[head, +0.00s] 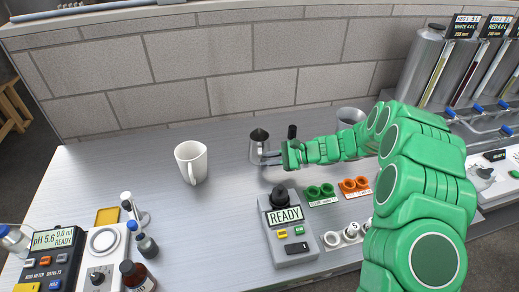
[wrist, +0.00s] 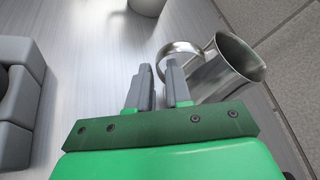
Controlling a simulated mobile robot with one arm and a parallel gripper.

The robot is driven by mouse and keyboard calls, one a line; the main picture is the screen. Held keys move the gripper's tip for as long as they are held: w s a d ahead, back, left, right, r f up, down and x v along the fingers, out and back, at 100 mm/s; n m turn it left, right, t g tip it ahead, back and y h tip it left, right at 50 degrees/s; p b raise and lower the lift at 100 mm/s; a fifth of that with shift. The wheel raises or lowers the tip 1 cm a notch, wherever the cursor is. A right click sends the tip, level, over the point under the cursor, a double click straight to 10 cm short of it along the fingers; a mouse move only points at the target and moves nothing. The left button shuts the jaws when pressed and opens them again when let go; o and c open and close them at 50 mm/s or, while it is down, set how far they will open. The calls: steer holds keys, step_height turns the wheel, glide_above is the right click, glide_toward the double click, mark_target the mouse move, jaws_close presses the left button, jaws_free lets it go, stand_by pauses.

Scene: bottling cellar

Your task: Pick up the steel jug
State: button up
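The steel jug (head: 257,149) stands on the metal bench near the back wall, with its handle toward my gripper. In the wrist view the jug (wrist: 228,68) is at upper right, its mouth facing the camera and its looped handle (wrist: 178,47) pointing left. My gripper (head: 269,158) reaches in from the right at the handle. In the wrist view its fingers (wrist: 158,84) are apart, one on the outer side of the handle and the other appearing to be inside the loop. I cannot tell whether either finger touches the handle.
A white mug (head: 191,162) stands left of the jug. A metal vessel (head: 350,116) stands behind my arm. Clear bench lies between mug and device.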

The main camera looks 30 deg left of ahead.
steer(key=x, duration=0.4)
steer(key=shift+s+a+f, duration=0.15)
steer(key=shift+a+f, duration=0.05)
jaws_close()
stand_by(1.2)
